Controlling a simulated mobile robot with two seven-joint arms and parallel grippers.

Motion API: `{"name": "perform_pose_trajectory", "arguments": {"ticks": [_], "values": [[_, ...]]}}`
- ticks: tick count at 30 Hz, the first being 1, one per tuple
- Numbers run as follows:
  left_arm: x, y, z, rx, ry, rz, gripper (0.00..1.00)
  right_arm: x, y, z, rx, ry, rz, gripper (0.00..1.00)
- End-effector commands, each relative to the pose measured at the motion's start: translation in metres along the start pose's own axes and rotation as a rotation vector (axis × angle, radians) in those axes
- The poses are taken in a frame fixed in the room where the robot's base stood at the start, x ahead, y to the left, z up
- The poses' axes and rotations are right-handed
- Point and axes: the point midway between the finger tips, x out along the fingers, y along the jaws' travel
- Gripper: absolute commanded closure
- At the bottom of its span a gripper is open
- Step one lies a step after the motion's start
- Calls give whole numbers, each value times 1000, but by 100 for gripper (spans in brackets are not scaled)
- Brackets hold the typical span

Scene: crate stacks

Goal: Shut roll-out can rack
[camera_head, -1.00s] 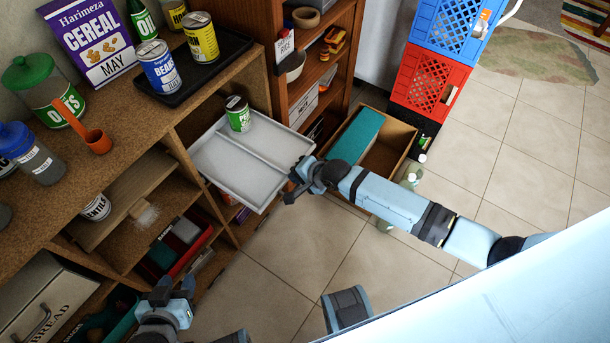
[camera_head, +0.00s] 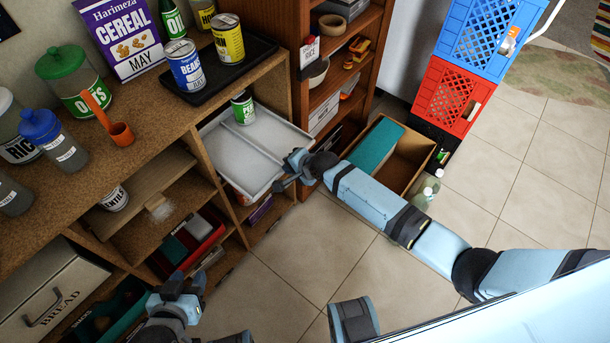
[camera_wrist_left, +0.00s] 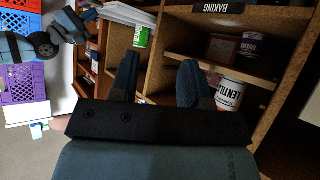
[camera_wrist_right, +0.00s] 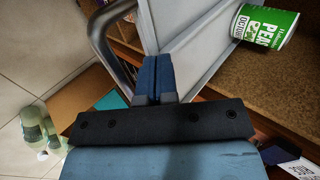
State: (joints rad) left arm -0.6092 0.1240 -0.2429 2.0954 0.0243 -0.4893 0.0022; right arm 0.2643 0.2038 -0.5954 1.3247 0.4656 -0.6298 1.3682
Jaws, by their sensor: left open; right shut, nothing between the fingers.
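The roll-out can rack is a pale grey tray with a lengthwise divider (camera_head: 232,160). It sticks partly out of the wooden shelf unit under the counter. A green-labelled can of peas (camera_head: 243,108) stands at its inner end; it also shows in the right wrist view (camera_wrist_right: 265,26). My right gripper (camera_head: 280,183) is shut and empty at the rack's front right corner. In the right wrist view its fingers (camera_wrist_right: 156,72) lie against or close to the rack's front wall (camera_wrist_right: 182,50); exact contact is unclear. My left gripper (camera_head: 188,280) is open and empty, low in front of the shelves.
Cans stand on a black tray (camera_head: 205,75) on the counter above. A lentils tin (camera_head: 114,198) sits on a lower shelf. An open cardboard box (camera_head: 408,165) and bottles (camera_head: 422,198) are on the floor beside my right arm. Red and blue crates (camera_head: 445,95) stand behind.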

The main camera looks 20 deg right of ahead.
Motion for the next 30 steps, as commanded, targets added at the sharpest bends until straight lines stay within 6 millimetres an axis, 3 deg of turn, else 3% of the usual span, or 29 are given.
{"name": "perform_pose_trajectory", "arguments": {"ticks": [6,15,30], "values": [[5,-1,7,5,4,-1,57,43,-37,1,4,-2,-2,100],[9,-2,11,23,17,0,57,82,-73,0,1,0,-1,100],[8,0,8,29,29,2,57,96,-88,-1,0,1,-2,100]]}}
